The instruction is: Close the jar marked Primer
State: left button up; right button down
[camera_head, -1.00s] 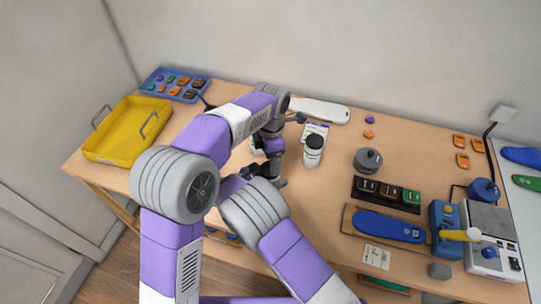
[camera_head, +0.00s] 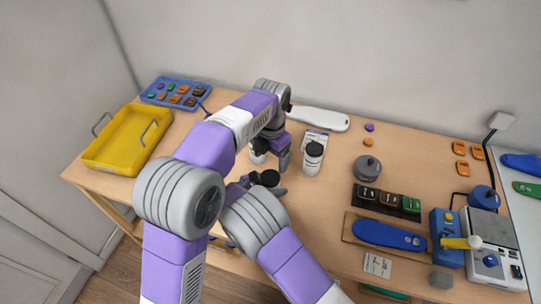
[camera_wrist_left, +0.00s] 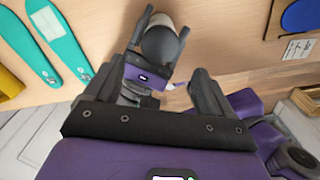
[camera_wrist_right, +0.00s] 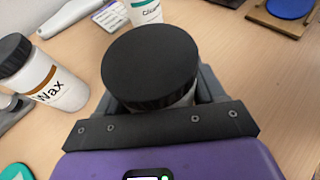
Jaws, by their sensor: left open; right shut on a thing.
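My right gripper (camera_wrist_right: 155,100) is shut on a white jar with a wide black lid (camera_wrist_right: 150,65). The lid sits over the white body, and whether it is seated tight cannot be told. The jar's label is hidden, so I cannot read Primer. In the head view the black lid (camera_head: 270,178) shows at my right gripper (camera_head: 272,188), low over the table's front part. My left gripper (camera_head: 284,160) is open, above and behind it. In the left wrist view my left fingers (camera_wrist_left: 168,88) are apart and empty, with my right gripper (camera_wrist_left: 162,40) beyond them.
A jar marked Wax (camera_wrist_right: 50,82) stands left of the held jar, and a jar with a partly visible "Clean..." label (camera_wrist_right: 145,12) stands behind. A grey lidded pot (camera_head: 367,167) and a dark rack (camera_head: 386,198) are to the right. A yellow tray (camera_head: 125,137) is at the left.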

aim_at(270, 177)
pick_arm(q)
notch_tip(270, 177, down, 8)
jog(key=shift+r, duration=0.1)
dwell(0.4)
jog(key=c, duration=1.1)
jog(key=m, duration=0.7)
jog(key=o, duration=1.2)
